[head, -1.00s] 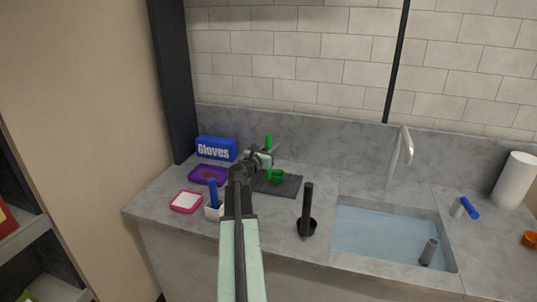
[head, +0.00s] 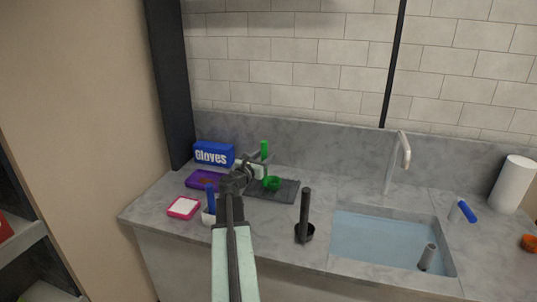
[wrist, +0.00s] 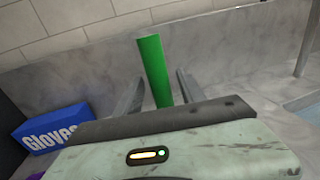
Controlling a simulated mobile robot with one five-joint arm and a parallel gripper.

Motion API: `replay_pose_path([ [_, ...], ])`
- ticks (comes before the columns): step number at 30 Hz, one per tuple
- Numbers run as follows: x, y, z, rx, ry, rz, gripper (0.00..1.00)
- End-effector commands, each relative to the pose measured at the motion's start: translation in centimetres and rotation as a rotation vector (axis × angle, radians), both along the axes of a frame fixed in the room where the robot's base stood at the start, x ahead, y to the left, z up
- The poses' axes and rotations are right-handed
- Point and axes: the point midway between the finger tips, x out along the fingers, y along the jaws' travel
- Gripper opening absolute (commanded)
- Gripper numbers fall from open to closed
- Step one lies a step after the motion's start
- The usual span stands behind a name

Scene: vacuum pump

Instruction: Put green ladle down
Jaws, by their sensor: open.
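The green ladle (head: 272,184) is on or just over the dark grey mat (head: 288,193) on the counter, its handle standing up. My gripper (head: 262,163) is at the ladle's handle. In the wrist view the green handle (wrist: 154,70) stands upright between the two fingers of my gripper (wrist: 158,92), with a gap on each side. The gripper is open. The ladle's bowl is partly visible in the head view and hidden in the wrist view.
A blue gloves box (head: 214,153), a purple tray (head: 203,180) and a pink-rimmed dish (head: 183,207) are on the left. A black ladle (head: 304,219) stands front right of the mat. The water-filled sink (head: 385,238) is farther right.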

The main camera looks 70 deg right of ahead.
Motion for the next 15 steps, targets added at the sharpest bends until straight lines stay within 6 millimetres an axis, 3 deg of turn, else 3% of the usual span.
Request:
replay_pose_path([
  [1,0.0,1.8,0.0,0.000,0.000,0.002,0.46],
  [6,0.6,5.9,0.0,0.000,0.000,0.001,0.46],
  [10,0.9,8.0,0.0,0.000,0.000,0.000,0.46],
  [15,1.1,9.1,0.0,0.000,0.000,-0.001,0.46],
])
